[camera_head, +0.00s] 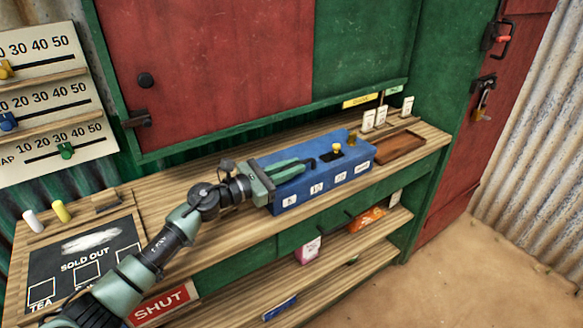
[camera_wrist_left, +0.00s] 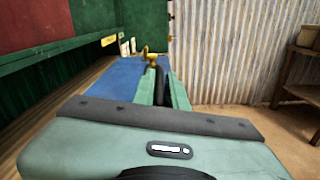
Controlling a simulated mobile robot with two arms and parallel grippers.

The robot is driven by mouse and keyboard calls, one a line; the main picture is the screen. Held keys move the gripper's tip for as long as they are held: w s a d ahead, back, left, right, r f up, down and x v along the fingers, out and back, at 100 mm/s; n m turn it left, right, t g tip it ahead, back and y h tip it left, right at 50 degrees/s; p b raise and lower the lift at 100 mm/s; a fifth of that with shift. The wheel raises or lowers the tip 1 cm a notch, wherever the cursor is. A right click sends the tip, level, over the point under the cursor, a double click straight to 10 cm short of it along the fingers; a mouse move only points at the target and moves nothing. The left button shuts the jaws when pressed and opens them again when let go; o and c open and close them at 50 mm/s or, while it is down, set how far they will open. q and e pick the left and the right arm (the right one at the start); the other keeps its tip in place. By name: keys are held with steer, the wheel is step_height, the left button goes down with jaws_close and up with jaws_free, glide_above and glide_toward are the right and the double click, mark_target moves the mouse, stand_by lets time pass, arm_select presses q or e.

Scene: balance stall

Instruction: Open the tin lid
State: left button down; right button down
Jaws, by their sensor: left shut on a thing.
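The tin (camera_head: 318,188) is a long blue box on the wooden counter, with several white labels along its front. My left gripper (camera_head: 308,166) reaches over the lid from the left. Its green fingers are closed around a dark bar, seen between them in the left wrist view (camera_wrist_left: 159,84), which looks like the lid's handle. The knob (camera_wrist_left: 152,60) stands just beyond the fingertips. The fingers hide part of the lid. My right gripper is not in view.
A brown wooden tray (camera_head: 400,148) lies right of the tin, with white cards (camera_head: 368,120) behind it. A chalkboard reading SOLD OUT (camera_head: 85,262) lies at the counter's left. Shelves below hold an orange packet (camera_head: 366,219) and a pink packet (camera_head: 307,249).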

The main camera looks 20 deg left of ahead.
arm_select(q)
steer(key=shift+a+r, duration=0.15)
steer(key=shift+r, duration=0.05)
steer(key=shift+r, duration=0.1)
steer(key=shift+w+a+r+n+p, duration=0.2)
steer(key=shift+r+n+p, duration=0.3)
steer(key=shift+r+p, duration=0.2)
steer(key=a+r+n+p, duration=0.1)
steer(key=w+r+n+p, duration=0.1)
steer(key=r+n, duration=0.1)
steer(key=w+a+r+n+p, duration=0.1)
steer(key=n, duration=0.1)
steer(key=shift+a+r, duration=0.3)
steer(key=shift+a, duration=0.05)
steer(key=w+a+r+n, duration=0.2)
steer(key=w+a+n, duration=0.2)
steer(key=a+n, duration=0.2)
steer(key=shift+w+r, duration=0.35)
steer(key=shift+w, duration=0.05)
